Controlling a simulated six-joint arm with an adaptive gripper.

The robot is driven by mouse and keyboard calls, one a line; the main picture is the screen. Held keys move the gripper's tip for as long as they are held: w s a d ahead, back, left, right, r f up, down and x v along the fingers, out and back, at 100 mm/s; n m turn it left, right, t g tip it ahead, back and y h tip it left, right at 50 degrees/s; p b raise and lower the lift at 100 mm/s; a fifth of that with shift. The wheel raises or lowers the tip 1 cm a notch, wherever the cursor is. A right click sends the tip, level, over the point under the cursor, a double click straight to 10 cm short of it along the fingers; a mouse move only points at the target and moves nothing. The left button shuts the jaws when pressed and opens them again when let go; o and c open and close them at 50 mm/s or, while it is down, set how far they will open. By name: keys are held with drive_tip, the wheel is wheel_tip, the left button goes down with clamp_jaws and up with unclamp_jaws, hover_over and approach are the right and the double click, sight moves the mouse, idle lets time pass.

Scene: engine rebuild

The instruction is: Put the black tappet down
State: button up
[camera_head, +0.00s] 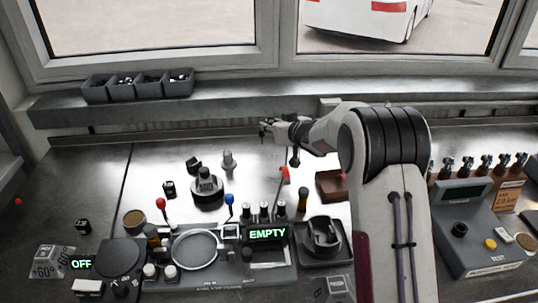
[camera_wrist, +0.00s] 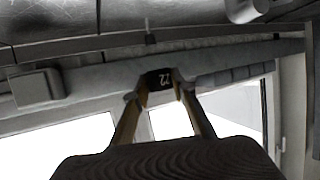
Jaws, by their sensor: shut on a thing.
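My gripper (camera_wrist: 159,84) shows at the middle of the wrist view with both fingertips closed on the black tappet (camera_wrist: 158,79), a small dark piece with the pale marking "22". In the head view my gripper (camera_head: 267,131) reaches left from the arm, above the back part of the metal bench (camera_head: 100,165). The tappet is too small there to make out clearly. It appears held clear of the bench, though the exact height is hard to tell.
A grey metal post (camera_head: 228,160) stands below my gripper in the picture. Bins (camera_head: 137,85) sit on the back ledge.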

drive_tip(key=shift+w+f, duration=0.15)
drive_tip(key=shift+w, duration=0.85)
drive_tip(key=shift+f, duration=0.1)
hover_over(271, 156)
drive_tip(key=shift+s+f, duration=0.1)
drive_tip(key=shift+f, duration=2.95)
drive_tip(key=shift+f, duration=1.85)
drive_tip(key=shift+f, duration=0.25)
drive_tip(key=shift+f, duration=0.15)
